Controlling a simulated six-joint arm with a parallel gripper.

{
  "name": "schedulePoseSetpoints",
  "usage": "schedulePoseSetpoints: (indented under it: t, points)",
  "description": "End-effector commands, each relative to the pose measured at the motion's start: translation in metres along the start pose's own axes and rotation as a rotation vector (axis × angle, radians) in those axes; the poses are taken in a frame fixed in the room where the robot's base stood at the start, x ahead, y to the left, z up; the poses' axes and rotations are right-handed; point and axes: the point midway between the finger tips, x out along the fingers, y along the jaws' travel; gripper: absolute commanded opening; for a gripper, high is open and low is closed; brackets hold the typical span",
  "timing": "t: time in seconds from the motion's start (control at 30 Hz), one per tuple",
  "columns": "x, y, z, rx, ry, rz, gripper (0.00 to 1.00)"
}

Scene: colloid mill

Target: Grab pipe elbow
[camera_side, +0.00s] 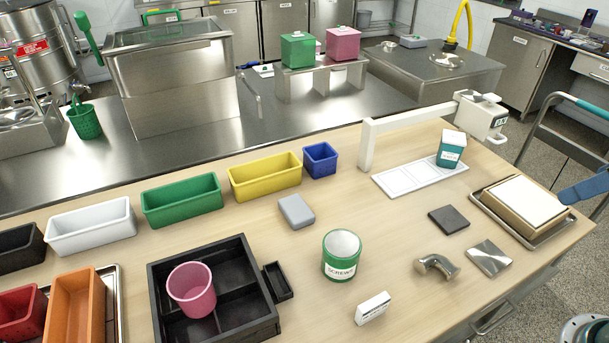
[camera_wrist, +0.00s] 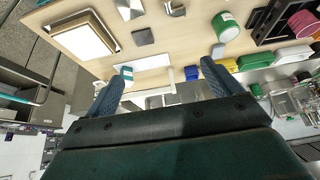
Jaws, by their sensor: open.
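The pipe elbow (camera_side: 437,265) is a grey metal bent tube lying on the wooden table, toward the front right in the side view. In the wrist view the elbow (camera_wrist: 175,9) shows at the top edge, partly cut off. My gripper (camera_wrist: 162,70) is open, with its two blue fingers wide apart and nothing between them. In the side view only part of a blue finger (camera_side: 585,190) shows at the right edge, above and well apart from the elbow.
A shiny metal plate (camera_side: 489,258) and a dark square plate (camera_side: 449,220) lie close to the elbow. A boxed tray (camera_side: 520,208) stands right of them. A green-white screws cup (camera_side: 341,255) and a small white label block (camera_side: 372,308) stand to the left.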

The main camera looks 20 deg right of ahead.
Motion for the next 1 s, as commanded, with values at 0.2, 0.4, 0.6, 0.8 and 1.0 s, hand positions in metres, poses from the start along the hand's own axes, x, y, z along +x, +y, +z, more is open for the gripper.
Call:
schedulePoseSetpoints:
  t: [0.2, 0.4, 0.6, 0.8, 1.0]
  points:
    - [0.004, 0.0, -0.003, -0.035, -0.014, -0.003, 0.9]
    - [0.018, -0.002, -0.012, -0.172, -0.063, -0.021, 0.9]
    - [0.043, -0.003, -0.025, -0.391, -0.131, -0.072, 0.9]
    - [0.073, -0.004, -0.036, -0.618, -0.187, -0.153, 0.9]
    - [0.105, -0.003, -0.043, -0.83, -0.22, -0.257, 0.9]
